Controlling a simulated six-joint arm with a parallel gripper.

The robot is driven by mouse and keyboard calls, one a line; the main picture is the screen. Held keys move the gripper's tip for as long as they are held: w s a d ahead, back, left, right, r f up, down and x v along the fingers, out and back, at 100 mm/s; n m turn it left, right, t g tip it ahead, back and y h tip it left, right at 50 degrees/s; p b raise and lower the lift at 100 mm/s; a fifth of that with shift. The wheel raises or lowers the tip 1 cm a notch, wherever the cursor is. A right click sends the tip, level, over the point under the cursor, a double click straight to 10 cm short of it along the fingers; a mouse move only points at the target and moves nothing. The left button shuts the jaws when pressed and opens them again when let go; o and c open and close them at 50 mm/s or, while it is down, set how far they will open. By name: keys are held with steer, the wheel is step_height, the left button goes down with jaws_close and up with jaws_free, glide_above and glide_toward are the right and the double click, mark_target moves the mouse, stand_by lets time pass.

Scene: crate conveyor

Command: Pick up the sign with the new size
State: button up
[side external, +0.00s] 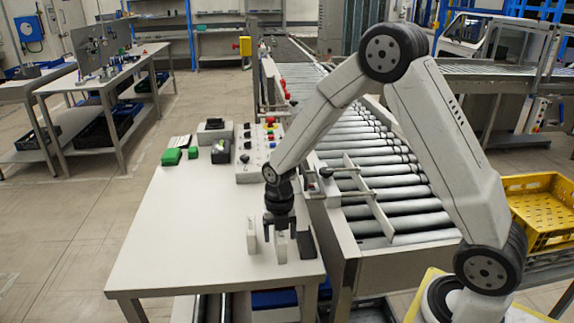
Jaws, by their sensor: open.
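Two small white upright pieces stand near the right front of the white table (170,240), a left one (251,236) and a right one (281,248). They may be signs, but no size marking is readable, so I cannot tell which bears the new size. My gripper (280,234) points down with its jaws open. Its fingertips are at the top of the right white piece, apparently one on each side of it. I cannot tell whether they touch it. The left white piece stands just left of my gripper.
A dark block (306,244) is close on the right of my gripper. A control box with coloured buttons (256,150), green items (172,156) and a dark device (221,151) sit at the table's back. The roller conveyor (370,180) runs alongside. The table's left front is clear.

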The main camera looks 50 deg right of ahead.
steer(key=shift+f, duration=1.05)
jaws_close()
